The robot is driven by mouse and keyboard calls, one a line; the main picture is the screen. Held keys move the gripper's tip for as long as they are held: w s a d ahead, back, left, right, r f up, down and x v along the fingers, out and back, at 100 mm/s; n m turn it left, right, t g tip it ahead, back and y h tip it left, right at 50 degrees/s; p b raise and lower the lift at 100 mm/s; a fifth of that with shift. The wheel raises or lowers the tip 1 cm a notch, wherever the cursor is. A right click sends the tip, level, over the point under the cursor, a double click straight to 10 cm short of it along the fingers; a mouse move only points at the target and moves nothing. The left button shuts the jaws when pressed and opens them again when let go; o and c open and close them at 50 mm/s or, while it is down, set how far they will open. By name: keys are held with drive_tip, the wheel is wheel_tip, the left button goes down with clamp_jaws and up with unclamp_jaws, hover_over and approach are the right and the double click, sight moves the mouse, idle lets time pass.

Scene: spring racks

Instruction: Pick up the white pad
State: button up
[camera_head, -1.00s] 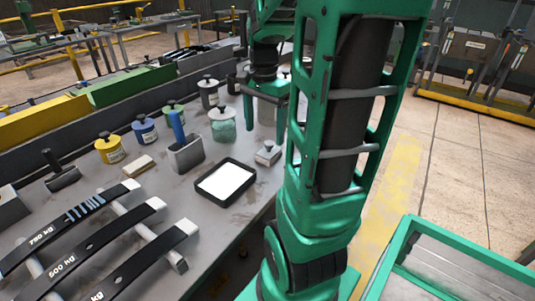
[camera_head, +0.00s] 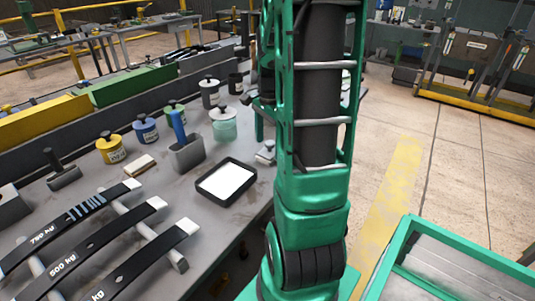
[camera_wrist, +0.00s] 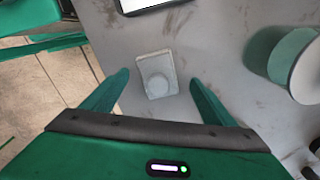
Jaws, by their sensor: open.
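My gripper (camera_wrist: 159,77) is open and empty in the wrist view. Its two green fingers appear on either side of the pad, which shows between and beyond their tips; I cannot tell the height left between them. In the head view my gripper is mostly hidden behind my arm. A white sheet in a black-rimmed tray (camera_head: 226,181) lies nearby, with its edge at the top of the wrist view.
A pale green jar with a white lid (camera_head: 223,124) stands close by, at the right in the wrist view (camera_wrist: 285,60). A grey holder (camera_head: 187,155), yellow pot (camera_head: 110,148) and blue pot (camera_head: 145,129) stand farther left. The bench edge is close to the pad.

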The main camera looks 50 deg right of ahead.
drive_tip(key=shift+s+f, duration=0.1)
drive_tip(key=shift+f, duration=1.3)
drive_tip(key=shift+c, duration=0.6)
drive_tip(key=c, duration=1)
drive_tip(key=shift+c, duration=0.3)
drive_tip(key=shift+r, duration=0.1)
drive_tip(key=shift+d+r, duration=0.1)
drive_tip(key=shift+r, duration=0.25)
drive_tip(key=r, duration=0.3)
drive_tip(key=shift+w+a+r, duration=0.2)
drive_tip(key=shift+a+r, duration=0.15)
drive_tip(key=shift+r, duration=0.05)
drive_tip(key=w+a+r, duration=0.1)
drive_tip(key=a+r, duration=0.1)
drive_tip(key=a, duration=0.1)
drive_tip(key=w+a+r, duration=0.1)
drive_tip(key=a+r, duration=0.1)
drive_tip(key=a, duration=0.2)
drive_tip(key=w+a+r, duration=0.1)
drive_tip(key=a+r, duration=0.1)
drive_tip(key=a, duration=0.1)
drive_tip(key=shift+w+a+r, duration=0.15)
drive_tip(key=shift+w+r, duration=0.05)
drive_tip(key=shift+w, duration=0.2)
drive_tip(key=shift+c, duration=0.5)
